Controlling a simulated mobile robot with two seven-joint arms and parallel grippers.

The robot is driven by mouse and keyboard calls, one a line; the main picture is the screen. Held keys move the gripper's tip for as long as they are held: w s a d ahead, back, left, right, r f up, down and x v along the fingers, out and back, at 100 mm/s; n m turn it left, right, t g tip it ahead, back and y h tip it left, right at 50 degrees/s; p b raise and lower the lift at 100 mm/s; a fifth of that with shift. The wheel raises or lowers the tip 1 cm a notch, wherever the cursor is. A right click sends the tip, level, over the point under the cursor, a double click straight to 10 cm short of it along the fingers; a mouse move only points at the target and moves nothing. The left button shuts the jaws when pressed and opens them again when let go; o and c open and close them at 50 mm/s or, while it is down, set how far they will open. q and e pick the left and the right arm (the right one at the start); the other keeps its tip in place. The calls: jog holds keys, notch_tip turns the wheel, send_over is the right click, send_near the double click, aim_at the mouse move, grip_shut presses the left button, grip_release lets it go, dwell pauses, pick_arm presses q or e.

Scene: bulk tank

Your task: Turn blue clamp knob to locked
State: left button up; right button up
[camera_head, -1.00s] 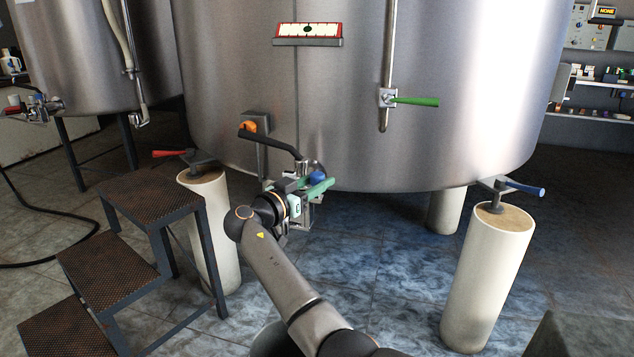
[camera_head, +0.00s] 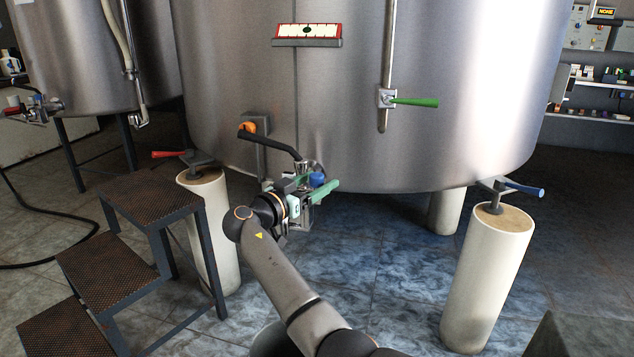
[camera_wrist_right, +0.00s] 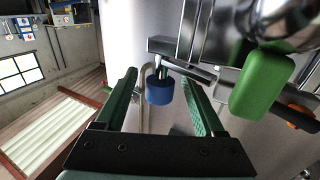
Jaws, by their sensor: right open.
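The blue clamp knob (camera_head: 317,180) sits at the end of the outlet fitting low on the front of the steel tank. In the right wrist view the knob (camera_wrist_right: 160,91) hangs from a metal bracket, between the green fingers and nearer their tips. My right gripper (camera_head: 326,187) is open around the knob, and a gap shows on both sides of it in the right wrist view (camera_wrist_right: 162,88). I cannot tell how far the knob is turned. My left gripper is not in view.
A green block-shaped handle (camera_wrist_right: 262,82) is close to the right finger. A black hose-like bar (camera_head: 270,141) with an orange part (camera_head: 247,127) is above the gripper. Metal steps (camera_head: 150,197) stand at left; pale tank legs (camera_head: 487,275) stand on both sides.

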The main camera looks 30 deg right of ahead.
jog(key=p+v, duration=0.2)
jog(key=v, duration=1)
jog(key=shift+a+p, duration=0.2)
jog(key=shift+p, duration=0.15)
jog(key=shift+s, duration=0.1)
